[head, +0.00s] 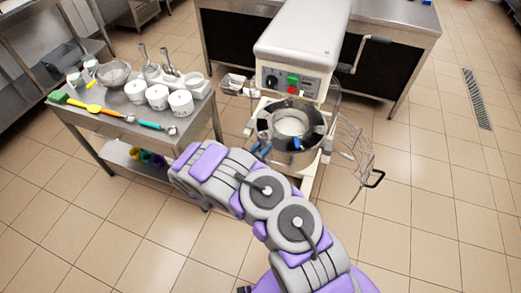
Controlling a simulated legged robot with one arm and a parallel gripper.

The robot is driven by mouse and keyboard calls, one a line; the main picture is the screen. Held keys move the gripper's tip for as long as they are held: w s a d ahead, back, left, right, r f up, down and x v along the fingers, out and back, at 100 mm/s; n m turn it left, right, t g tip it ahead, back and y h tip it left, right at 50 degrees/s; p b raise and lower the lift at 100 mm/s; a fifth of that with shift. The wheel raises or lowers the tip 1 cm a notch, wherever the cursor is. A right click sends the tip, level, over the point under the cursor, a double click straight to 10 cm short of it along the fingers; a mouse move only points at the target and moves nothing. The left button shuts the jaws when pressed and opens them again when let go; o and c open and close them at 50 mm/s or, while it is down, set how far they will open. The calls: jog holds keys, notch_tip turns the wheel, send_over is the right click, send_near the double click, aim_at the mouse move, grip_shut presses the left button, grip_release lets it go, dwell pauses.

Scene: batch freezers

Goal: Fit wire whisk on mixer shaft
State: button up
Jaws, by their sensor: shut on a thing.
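The mixer (300,45) stands upright behind the arm, with a white head and a front control panel (291,84) with a dark knob and red and green buttons. Its steel bowl (315,143) sits below the head, open at the top, with something pale inside. The mixer shaft cannot be made out from this high angle. I cannot make out the wire whisk. My purple and grey arm crosses the lower middle and reaches up and left between the mixer and the side table. My gripper cannot be made out, and neither can anything it holds.
A wire guard (352,150) with a black handle (375,179) swings out at the mixer's right. The side table (98,122) at left carries white pots (157,97), a strainer (116,72) and coloured utensils. A steel counter (395,27) stands behind. Tiled floor at right is clear.

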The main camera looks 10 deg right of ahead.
jog(key=w+a+b+x, duration=0.1)
jog(key=b+x, duration=0.4)
jog(key=x, duration=2.3)
jog(key=shift+w+a+r, duration=0.15)
jog(key=shift+w+r, duration=0.25)
jog(key=shift+w, duration=0.15)
dwell(0.4)
jog(key=shift+s+a, duration=0.1)
dwell(0.6)
jog(key=shift+r+p, duration=0.5)
jog(key=shift+r, duration=0.6)
dwell(2.5)
